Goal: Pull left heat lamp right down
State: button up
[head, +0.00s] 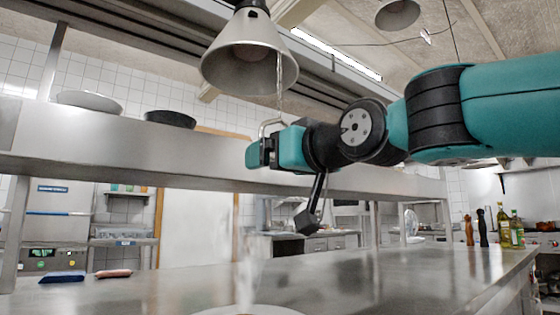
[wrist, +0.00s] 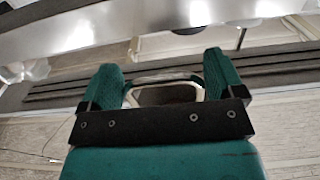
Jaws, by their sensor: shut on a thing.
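The left heat lamp (head: 249,55) is a grey metal cone hanging at the top of the head view. A thin chain (head: 280,82) hangs from it down to a pale loop handle (head: 266,123). My gripper (head: 256,150) is below the lamp, shut on the handle. In the wrist view the handle (wrist: 164,77) lies between the two teal fingers, spanning the space between them. The second heat lamp (head: 397,13) hangs farther right, cut off by the top edge.
A steel shelf (head: 100,146) runs behind my gripper, with a pale bowl (head: 90,101) and a dark bowl (head: 170,119) on it. Below is a steel counter (head: 350,281), with a plate rim (head: 250,310) at the front. Bottles (head: 504,228) stand at the right.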

jog(key=shift+f, duration=0.45)
jog(key=o, duration=1)
jog(key=shift+r, duration=0.1)
jog(key=shift+b+v, duration=6.8)
jog(key=shift+v, duration=1.85)
